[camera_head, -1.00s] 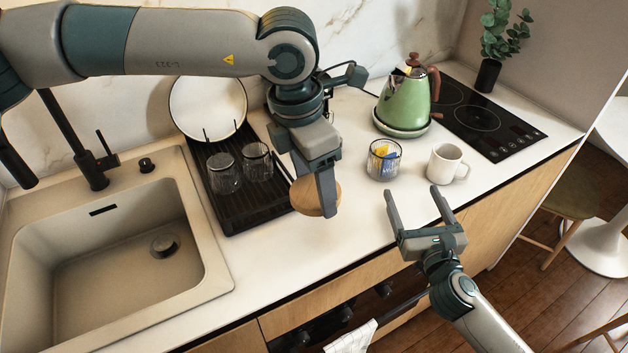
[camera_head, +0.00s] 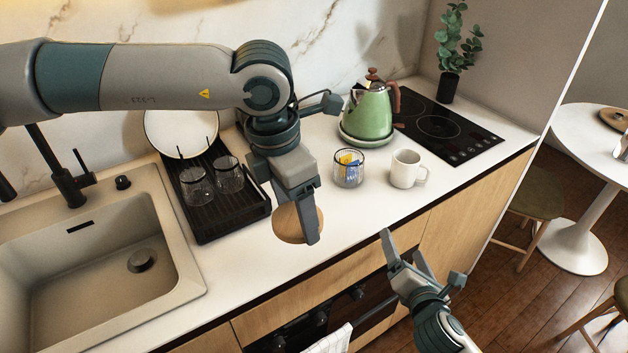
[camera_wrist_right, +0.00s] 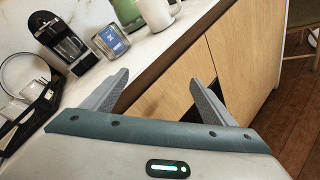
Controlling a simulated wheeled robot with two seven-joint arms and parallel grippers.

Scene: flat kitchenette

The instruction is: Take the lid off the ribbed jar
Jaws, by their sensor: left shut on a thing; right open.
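The ribbed jar (camera_head: 348,172) is a clear glass with blue and yellow packets inside. It stands upright on the white counter with its top open, and it also shows in the right wrist view (camera_wrist_right: 110,42). The lid, a round wooden disc (camera_head: 287,226), is in my left gripper (camera_head: 300,219), tilted on edge, in front of and left of the jar and apart from it. One left finger covers part of the lid. My right gripper (camera_head: 402,244) is open and empty in front of the counter's front edge, below the mug.
A white mug (camera_head: 407,169) stands just right of the jar. A green kettle (camera_head: 369,112) is behind them, beside the black hob (camera_head: 440,128). A black rack (camera_head: 222,205) with glasses and the sink (camera_head: 95,262) are at left. The counter in front of the jar is clear.

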